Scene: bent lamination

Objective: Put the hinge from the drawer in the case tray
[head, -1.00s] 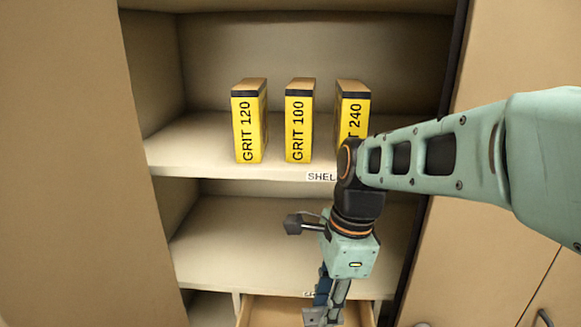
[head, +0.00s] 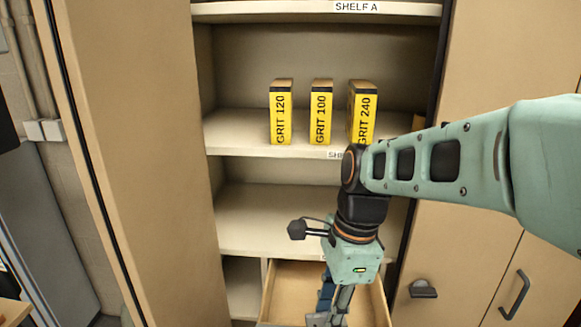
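An open wooden drawer (head: 284,288) is at the bottom of the cabinet, below the lower shelf. My gripper (head: 325,319) points down in front of and over the drawer, at the bottom edge of the head view. Its fingers are small and partly cut off, so I cannot tell whether they are open or hold anything. The hinge is not visible. Part of the drawer is hidden by my gripper and by the picture's edge. The case tray is not in view.
Yellow boxes GRIT 120 (head: 281,112), GRIT 100 (head: 321,112) and GRIT 240 (head: 362,113) stand on the middle shelf (head: 236,134). The lower shelf (head: 262,222) is bare where visible. Cabinet doors stand left (head: 135,150) and right (head: 480,255).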

